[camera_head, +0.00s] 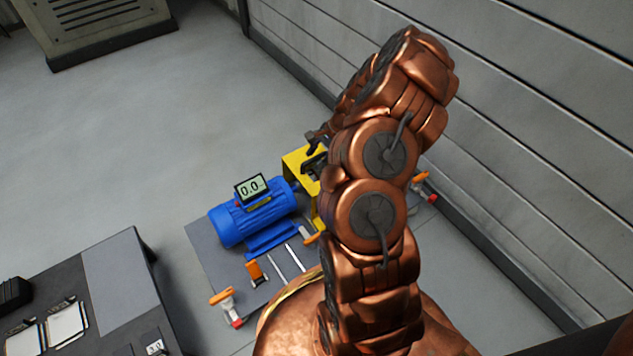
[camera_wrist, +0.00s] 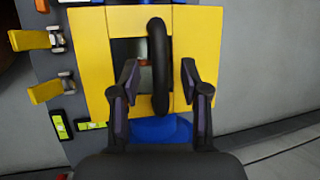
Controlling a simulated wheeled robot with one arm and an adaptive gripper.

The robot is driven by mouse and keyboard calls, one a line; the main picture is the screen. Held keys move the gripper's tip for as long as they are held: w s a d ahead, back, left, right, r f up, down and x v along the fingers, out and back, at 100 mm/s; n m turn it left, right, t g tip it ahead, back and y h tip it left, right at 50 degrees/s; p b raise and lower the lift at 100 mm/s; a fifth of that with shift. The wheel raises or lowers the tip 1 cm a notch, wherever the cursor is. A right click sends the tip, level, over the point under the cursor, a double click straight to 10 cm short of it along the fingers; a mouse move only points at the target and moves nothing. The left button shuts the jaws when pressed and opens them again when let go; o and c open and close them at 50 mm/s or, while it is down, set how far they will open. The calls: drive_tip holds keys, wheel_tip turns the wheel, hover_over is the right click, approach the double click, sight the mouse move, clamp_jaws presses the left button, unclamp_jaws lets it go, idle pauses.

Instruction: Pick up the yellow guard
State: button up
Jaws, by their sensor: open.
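The yellow guard (camera_wrist: 202,35) is a boxy cover with a black loop handle (camera_wrist: 158,65) across its top, seen from above in the wrist view. In the head view the guard (camera_head: 294,161) sits beside the blue motor and is partly hidden by my arm. My gripper (camera_wrist: 160,72) is open, with one finger on each side of the handle. I cannot tell how far above the guard the fingertips are. In the head view my gripper (camera_head: 317,140) is mostly hidden behind my arm.
The blue motor (camera_head: 250,218) with a 0.0 display (camera_head: 252,188) stands on a grey skid plate (camera_head: 205,250). Orange-handled clamps (camera_head: 222,297) sit at its edges. A dark table (camera_head: 120,275) is at lower left. A panelled wall (camera_head: 520,130) runs along the right.

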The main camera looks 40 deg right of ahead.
drive_tip(key=shift+w+a+f, duration=0.15)
drive_tip(key=shift+a+f, duration=0.1)
drive_tip(key=shift+f, duration=0.3)
drive_tip(key=shift+c, duration=0.2)
clamp_jaws()
drive_tip(key=shift+r, duration=0.1)
